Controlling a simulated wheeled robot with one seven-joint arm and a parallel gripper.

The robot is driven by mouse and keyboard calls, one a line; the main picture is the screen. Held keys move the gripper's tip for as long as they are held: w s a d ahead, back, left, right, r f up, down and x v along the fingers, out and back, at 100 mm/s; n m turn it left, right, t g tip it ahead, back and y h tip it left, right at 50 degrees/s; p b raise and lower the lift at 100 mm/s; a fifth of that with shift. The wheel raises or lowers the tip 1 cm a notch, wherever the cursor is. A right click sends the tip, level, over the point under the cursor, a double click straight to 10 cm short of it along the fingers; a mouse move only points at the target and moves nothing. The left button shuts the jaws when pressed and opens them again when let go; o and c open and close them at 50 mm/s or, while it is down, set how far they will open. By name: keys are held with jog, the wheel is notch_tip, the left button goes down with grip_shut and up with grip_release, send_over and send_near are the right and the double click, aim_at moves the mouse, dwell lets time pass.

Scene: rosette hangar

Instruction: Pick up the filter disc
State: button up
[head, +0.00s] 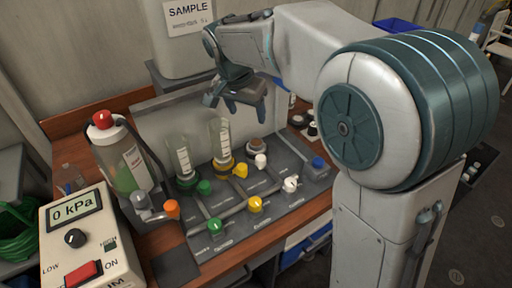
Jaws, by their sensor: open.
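My gripper (236,103) hangs from my arm above the back of the grey valve station, fingers pointing down, open with nothing seen between them. It is above and slightly left of a small round brown-topped piece (256,144) seated on the station. I cannot tell whether this piece is the filter disc. Small white and dark round items (298,120) lie at the station's back right, partly hidden by my arm, and are too small to identify. No other thing in view is clearly the filter disc.
Two clear graduated cylinders (222,138) stand just below and left of my gripper. Colored valve knobs (255,204) cover the station (232,228). A red-capped bottle (125,160) and a gauge box (78,240) stand left. A sample container (183,40) is behind.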

aim_at(256, 143)
jog(key=x, duration=1.3)
jog(key=shift+d+f+p, duration=0.15)
jog(key=shift+f+p, duration=0.05)
jog(key=shift+p, duration=0.1)
jog(key=c, duration=1.1)
